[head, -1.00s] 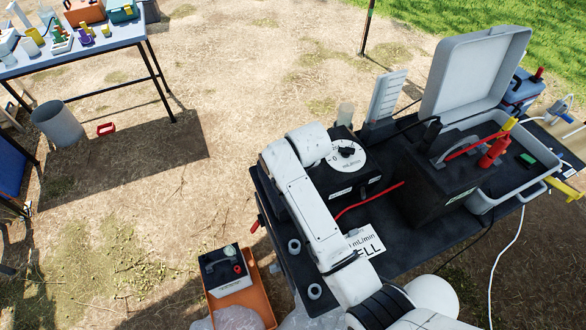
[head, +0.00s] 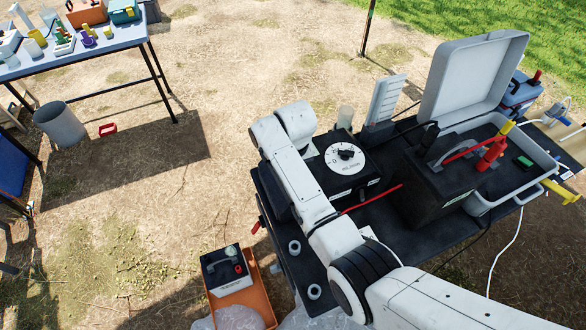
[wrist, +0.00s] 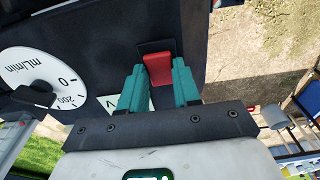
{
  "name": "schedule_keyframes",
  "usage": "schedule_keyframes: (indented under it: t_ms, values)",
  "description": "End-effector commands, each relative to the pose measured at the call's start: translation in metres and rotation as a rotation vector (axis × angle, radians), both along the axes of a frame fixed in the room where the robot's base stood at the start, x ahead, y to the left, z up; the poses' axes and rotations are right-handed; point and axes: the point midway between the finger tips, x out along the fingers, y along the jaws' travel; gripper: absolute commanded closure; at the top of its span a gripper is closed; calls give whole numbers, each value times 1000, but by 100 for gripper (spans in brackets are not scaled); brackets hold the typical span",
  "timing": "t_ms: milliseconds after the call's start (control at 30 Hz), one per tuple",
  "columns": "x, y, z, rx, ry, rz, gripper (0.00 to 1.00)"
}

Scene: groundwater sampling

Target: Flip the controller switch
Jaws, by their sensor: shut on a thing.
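The controller (head: 352,185) is a black box on the dark table, with a white round dial and black knob on top, marked mL/min. Its dial also shows at the left of the wrist view (wrist: 35,80). In the wrist view a red switch (wrist: 158,66) sits on the box's dark face, in a black surround. My gripper (wrist: 159,84) has teal fingers, one on each side of the switch, and is shut on it. Which way the switch is set I cannot tell. In the head view my arm hides the gripper and the switch.
An open grey case (head: 475,80) and a black box with red clamps (head: 440,190) stand right of the controller. A red cable runs between them. An orange tray (head: 262,300) lies on the ground below. Open dirt lies to the left, before another table (head: 75,62).

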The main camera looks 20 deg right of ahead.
Motion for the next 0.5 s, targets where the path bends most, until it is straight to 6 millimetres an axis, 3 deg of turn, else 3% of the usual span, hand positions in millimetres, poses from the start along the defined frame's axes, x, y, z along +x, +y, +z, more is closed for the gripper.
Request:
schedule_keyframes:
  t_ms: [500]
  values:
    - [4, 0, 0, 1, 111, 0, 99]
